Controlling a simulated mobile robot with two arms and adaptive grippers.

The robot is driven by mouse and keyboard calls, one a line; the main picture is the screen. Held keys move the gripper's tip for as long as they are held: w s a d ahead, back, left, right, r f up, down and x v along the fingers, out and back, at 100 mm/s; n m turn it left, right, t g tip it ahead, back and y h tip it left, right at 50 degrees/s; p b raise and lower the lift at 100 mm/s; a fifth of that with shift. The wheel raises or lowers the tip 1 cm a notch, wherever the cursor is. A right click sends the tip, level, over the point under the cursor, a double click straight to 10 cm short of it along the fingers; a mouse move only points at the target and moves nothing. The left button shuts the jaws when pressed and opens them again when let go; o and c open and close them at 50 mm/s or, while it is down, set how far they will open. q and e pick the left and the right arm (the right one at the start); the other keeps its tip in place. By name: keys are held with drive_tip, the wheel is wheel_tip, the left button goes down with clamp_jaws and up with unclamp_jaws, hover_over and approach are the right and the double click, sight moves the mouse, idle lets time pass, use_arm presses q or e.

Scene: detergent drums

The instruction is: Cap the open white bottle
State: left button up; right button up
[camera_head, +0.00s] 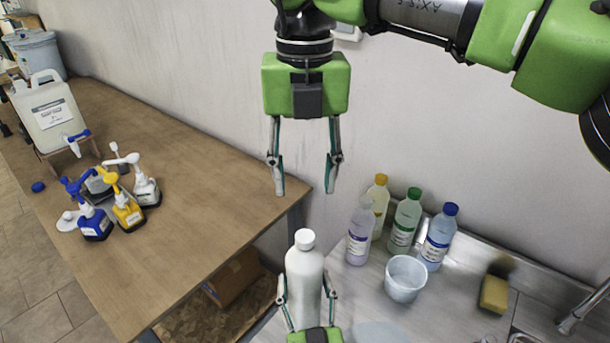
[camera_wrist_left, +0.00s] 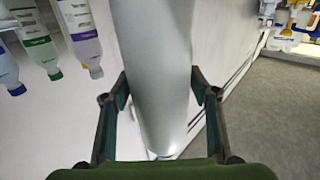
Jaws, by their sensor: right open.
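The white bottle (camera_head: 304,283) stands upright at the bottom middle of the head view, at the near left of the metal counter. A white cap (camera_head: 305,239) sits on its top; I cannot tell how tight it is. My left gripper (camera_head: 305,290) has its fingers against both sides of the bottle's body. In the left wrist view the bottle (camera_wrist_left: 157,70) fills the space between the left fingers (camera_wrist_left: 161,90). My right gripper (camera_head: 306,192) is open and empty, pointing down, above the cap and clear of it.
Bottles with purple (camera_head: 359,235), yellow (camera_head: 379,200), green (camera_head: 405,220) and blue (camera_head: 438,238) colours stand right of the white bottle. A clear cup (camera_head: 405,278) and a sponge (camera_head: 494,294) are nearby. A wooden table (camera_head: 190,230) with pump bottles is left. The wall is close behind.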

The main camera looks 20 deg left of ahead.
use_arm(q)
drive_tip(key=shift+o, duration=0.5)
drive_tip(key=v, duration=1.2)
drive_tip(key=shift+s, duration=0.1)
